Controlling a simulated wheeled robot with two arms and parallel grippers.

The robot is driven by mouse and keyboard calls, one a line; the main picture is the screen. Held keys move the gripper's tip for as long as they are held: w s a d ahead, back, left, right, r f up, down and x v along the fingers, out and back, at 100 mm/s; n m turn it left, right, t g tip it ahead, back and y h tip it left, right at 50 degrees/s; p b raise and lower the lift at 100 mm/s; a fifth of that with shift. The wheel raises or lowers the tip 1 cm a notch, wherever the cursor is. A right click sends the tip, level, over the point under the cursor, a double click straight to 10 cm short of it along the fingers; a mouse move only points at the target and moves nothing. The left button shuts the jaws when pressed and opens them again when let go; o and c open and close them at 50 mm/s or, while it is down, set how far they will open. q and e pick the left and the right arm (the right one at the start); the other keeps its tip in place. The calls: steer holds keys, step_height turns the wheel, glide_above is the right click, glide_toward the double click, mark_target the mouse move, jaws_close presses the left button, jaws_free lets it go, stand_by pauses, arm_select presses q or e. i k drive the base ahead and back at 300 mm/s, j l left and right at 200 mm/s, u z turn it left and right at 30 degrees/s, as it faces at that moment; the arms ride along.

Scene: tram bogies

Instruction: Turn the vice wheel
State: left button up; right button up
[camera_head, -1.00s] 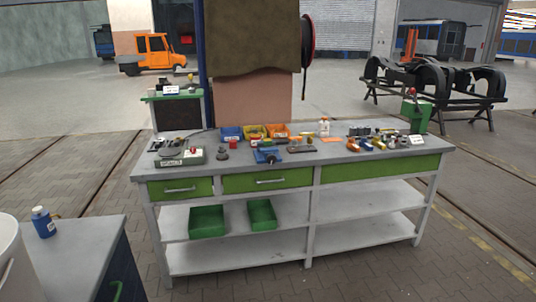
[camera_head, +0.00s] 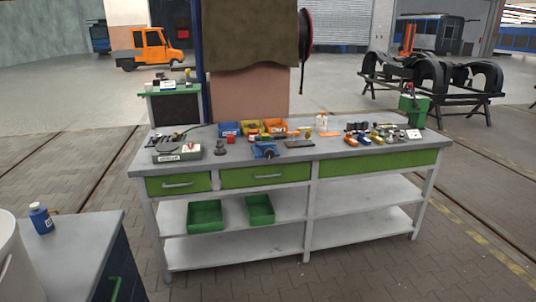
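A small blue vice (camera_head: 265,150) sits near the front edge of the grey workbench (camera_head: 340,158), a little left of the bench's middle. Its wheel or handle is too small to make out clearly. The bench stands some way ahead of me, with green drawers under its top. Neither of my grippers shows in the head view.
Several tools and parts lie on the bench top to the right. A grey table (camera_head: 80,240) with a blue bottle (camera_head: 41,218) stands at the near left. Paved floor (camera_head: 400,270) is open in front of the bench.

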mark_target(269, 153)
steer(key=i+l+u, duration=0.45)
steer(key=i+l, duration=0.3)
steer(key=i, duration=0.4)
steer(key=i+l+u, duration=0.45)
steer(key=i+l, duration=0.6)
